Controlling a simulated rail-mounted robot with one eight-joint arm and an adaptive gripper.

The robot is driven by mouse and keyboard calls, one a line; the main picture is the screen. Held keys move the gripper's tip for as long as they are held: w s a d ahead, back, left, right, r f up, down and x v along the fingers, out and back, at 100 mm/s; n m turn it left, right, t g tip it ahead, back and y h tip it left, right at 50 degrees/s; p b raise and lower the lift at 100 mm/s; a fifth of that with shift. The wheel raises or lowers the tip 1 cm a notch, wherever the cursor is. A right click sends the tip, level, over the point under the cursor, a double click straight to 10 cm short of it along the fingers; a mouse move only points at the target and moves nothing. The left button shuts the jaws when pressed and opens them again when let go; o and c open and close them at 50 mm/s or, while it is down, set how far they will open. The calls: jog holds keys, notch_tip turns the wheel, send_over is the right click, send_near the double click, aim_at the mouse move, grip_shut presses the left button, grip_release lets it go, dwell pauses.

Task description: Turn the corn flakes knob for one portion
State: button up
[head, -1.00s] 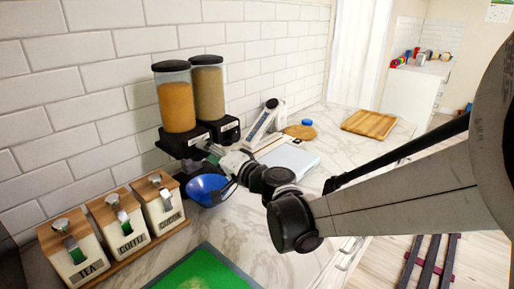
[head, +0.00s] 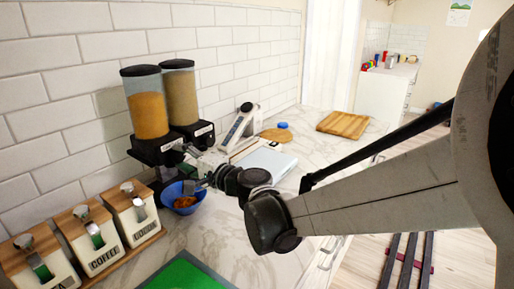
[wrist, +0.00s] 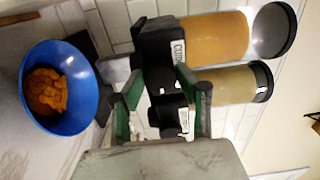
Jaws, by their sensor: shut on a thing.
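The corn flakes dispenser (head: 148,110) is the left one of two clear canisters with black lids, filled with orange flakes; in the wrist view its canister (wrist: 218,35) lies sideways. My gripper (wrist: 160,103) is at the front of the dispensers, its green-padded fingers closed around the corn flakes knob. The knob is mostly hidden between the fingers, so its turn angle cannot be read. In the head view the gripper (head: 189,157) is small and partly hidden by my arm. A blue bowl (head: 170,198) stands below the outlet with orange flakes (wrist: 46,91) in it.
The second dispenser (head: 181,95), with paler contents, stands right beside the first. Tea, coffee and sugar boxes (head: 131,215) stand at left front. The marble between is clear.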

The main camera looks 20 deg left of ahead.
jog(key=o, duration=1.1)
jog(key=shift+o, duration=0.2)
jog(key=v, duration=1.2)
jog(key=s+d+f+n+h, duration=0.1)
jog(key=s+d+h, duration=0.3)
jog(key=d, duration=1.2)
jog(key=s+d+f+n+t+h, duration=0.1)
jog(key=s+d+f+h, duration=0.3)
jog(key=d, duration=1.2)
jog(key=s+d+f+n+h, duration=0.1)
jog(key=s+d+f+h, duration=0.2)
jog(key=d+h, duration=0.6)
jog(key=s+d, duration=0.1)
jog(key=d, duration=0.6)
jog(key=shift+f+t, duration=0.25)
jog(key=shift+t, duration=0.15)
